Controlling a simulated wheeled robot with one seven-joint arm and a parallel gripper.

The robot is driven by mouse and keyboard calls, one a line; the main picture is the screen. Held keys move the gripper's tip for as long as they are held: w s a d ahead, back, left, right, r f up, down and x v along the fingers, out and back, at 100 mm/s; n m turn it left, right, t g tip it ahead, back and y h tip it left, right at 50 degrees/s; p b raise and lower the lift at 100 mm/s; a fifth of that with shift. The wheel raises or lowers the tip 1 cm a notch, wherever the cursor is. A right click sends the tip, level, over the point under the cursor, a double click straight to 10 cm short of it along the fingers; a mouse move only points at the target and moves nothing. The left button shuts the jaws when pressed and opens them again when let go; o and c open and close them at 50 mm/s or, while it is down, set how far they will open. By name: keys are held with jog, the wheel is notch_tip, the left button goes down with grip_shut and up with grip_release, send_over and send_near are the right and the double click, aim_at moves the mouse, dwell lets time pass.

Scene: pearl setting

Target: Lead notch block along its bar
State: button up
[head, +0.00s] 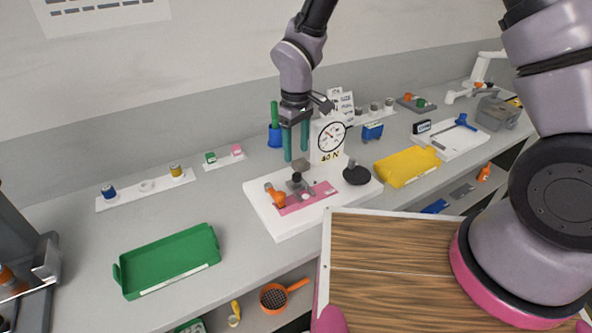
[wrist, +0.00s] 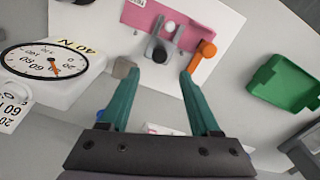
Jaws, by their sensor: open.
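A white board (head: 270,220) on the bench carries a pink plate (head: 312,200) with a small grey fixture (head: 297,186) and an orange handle (head: 274,195). The wrist view shows the fixture (wrist: 160,42) with a dark rounded end, and the orange handle (wrist: 204,52) to its right. I cannot tell for certain which part is the notch block or its bar. My gripper (head: 296,155) points down above the fixture, its teal fingers apart and empty. In the wrist view the dark end lies just ahead of the gap between my fingertips (wrist: 159,75). A grey-brown knob (wrist: 123,67) is close to the left fingertip.
A dial gauge marked N (head: 329,137) stands close behind the board, beside my fingers. A black round piece (head: 356,175) sits at the board's right. A green tray (head: 170,260) lies left and a yellow tray (head: 408,166) right. Bare bench lies between green tray and board.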

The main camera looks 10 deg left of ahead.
aim_at(296, 174)
notch_tip(296, 174, down, 8)
jog(key=shift+r, duration=0.1)
grip_shut()
dwell(0.5)
dwell(1.0)
